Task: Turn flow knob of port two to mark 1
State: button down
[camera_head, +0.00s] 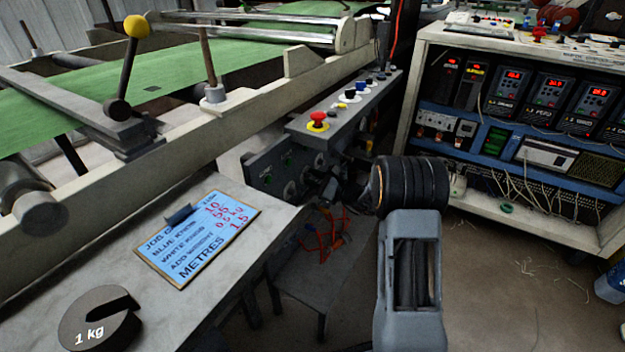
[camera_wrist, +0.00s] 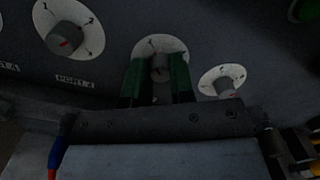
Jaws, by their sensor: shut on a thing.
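In the wrist view my gripper (camera_wrist: 158,82) has its two green fingers on either side of a grey round knob (camera_wrist: 159,64). It is shut on this knob. The knob sits on a white dial plate (camera_wrist: 158,43) on a dark panel; the fingers and gripper body hide its lower part, so I cannot read its setting. A label that seems to read PORT 2 (camera_wrist: 75,82) is to the lower left of this dial. In the head view my gripper (camera_head: 322,188) is at the front of the grey control box (camera_head: 262,165), and the held knob is hidden.
Another knob (camera_wrist: 66,40) with a red pointer is to the left, and a smaller one (camera_wrist: 224,86) is close on the right. A red emergency button (camera_head: 318,119) tops the box. A clipboard (camera_head: 196,236) and 1 kg weight (camera_head: 96,322) lie on the left table.

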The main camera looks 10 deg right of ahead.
jog(key=c, duration=1)
grip_release()
jog(key=p+v, duration=0.3)
jog(key=v, duration=1.1)
jog(key=shift+w, duration=0.1)
